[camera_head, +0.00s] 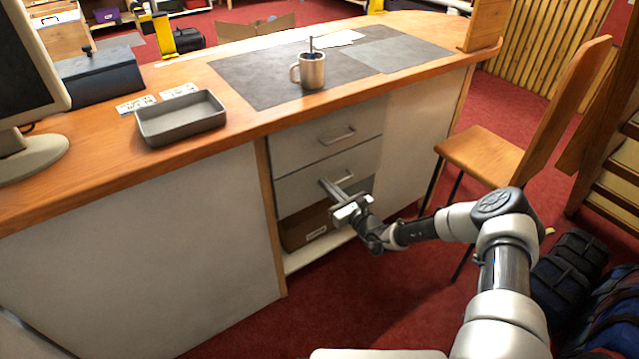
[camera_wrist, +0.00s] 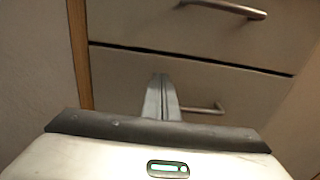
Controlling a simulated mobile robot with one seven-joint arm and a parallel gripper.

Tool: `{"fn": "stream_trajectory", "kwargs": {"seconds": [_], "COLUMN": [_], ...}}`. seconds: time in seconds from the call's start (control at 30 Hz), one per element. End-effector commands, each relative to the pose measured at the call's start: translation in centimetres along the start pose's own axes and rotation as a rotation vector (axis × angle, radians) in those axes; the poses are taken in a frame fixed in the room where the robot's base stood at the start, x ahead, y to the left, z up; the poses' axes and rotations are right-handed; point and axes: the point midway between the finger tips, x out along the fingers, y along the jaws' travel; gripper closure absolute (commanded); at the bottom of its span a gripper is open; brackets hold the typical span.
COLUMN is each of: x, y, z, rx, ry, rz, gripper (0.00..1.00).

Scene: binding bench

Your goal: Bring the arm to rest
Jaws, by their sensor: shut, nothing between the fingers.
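My gripper (camera_head: 327,184) is shut with nothing between its fingers. It is in front of the drawers under the bench, with the arm stretched out low from the right. In the wrist view the closed fingertips (camera_wrist: 162,80) point at the lower drawer (camera_wrist: 125,72), just left of its handle (camera_wrist: 205,109). I cannot tell whether the fingertips touch the drawer front. In the head view the fingers overlap the lower drawer (camera_head: 292,192) near its handle (camera_head: 345,176). The upper drawer (camera_head: 300,147) looks closed.
An open shelf below the drawers holds a brown box (camera_head: 298,235). On the bench (camera_head: 230,140) are a grey tray (camera_head: 180,117), a mug (camera_head: 312,70) and a dark box (camera_head: 100,76). Red floor lies open below.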

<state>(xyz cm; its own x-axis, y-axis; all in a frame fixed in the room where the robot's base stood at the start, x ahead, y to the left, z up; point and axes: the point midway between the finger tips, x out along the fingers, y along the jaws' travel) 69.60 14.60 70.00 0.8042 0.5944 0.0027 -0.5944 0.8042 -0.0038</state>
Motion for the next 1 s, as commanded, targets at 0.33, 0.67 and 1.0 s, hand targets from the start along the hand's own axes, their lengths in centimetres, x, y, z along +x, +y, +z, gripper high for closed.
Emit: {"fn": "stream_trajectory", "kwargs": {"seconds": [0.33,0.67,1.0], "x": [-7.8,-9.7,-9.1], "y": [0.1,0.2,4.5], "z": [0.0,-0.1,7.9], "rx": [0.004,0.002,-0.275], "ry": [0.003,0.002,-0.007], "rz": [0.0,0.001,0.309], "gripper": [1.0,1.0,1.0]}}
